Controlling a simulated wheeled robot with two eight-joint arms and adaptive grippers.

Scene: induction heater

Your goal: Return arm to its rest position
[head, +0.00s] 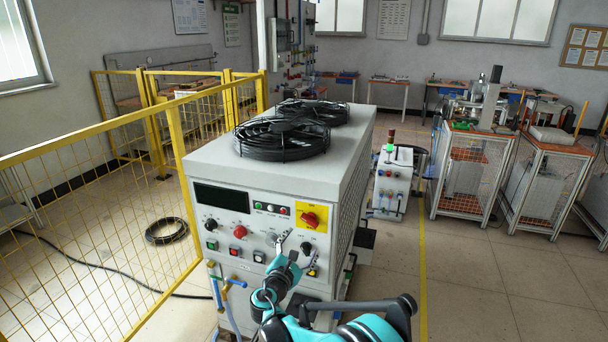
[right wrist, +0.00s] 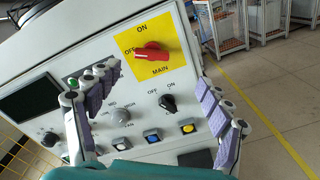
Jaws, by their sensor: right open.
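My right gripper (head: 294,243) is in front of the control panel of the induction heater (head: 340,160), below the red main switch (head: 310,218). In the right wrist view its two fingers (right wrist: 158,112) are spread wide with nothing between them. The red switch (right wrist: 152,52) on its yellow plate lies beyond the fingertips, apart from them, with its handle near the OFF mark. A black ON/OFF knob (right wrist: 168,102) and a grey knob (right wrist: 120,116) show between the fingers. My right arm (head: 370,326) comes in from the bottom. My left gripper is not in view.
A yellow mesh fence (head: 110,190) runs along the left. Black coils (head: 285,135) lie on the heater's top. A small machine with a green light (head: 393,180) stands behind at right, near several framed workstations (head: 470,170). The floor (head: 480,285) at right is clear.

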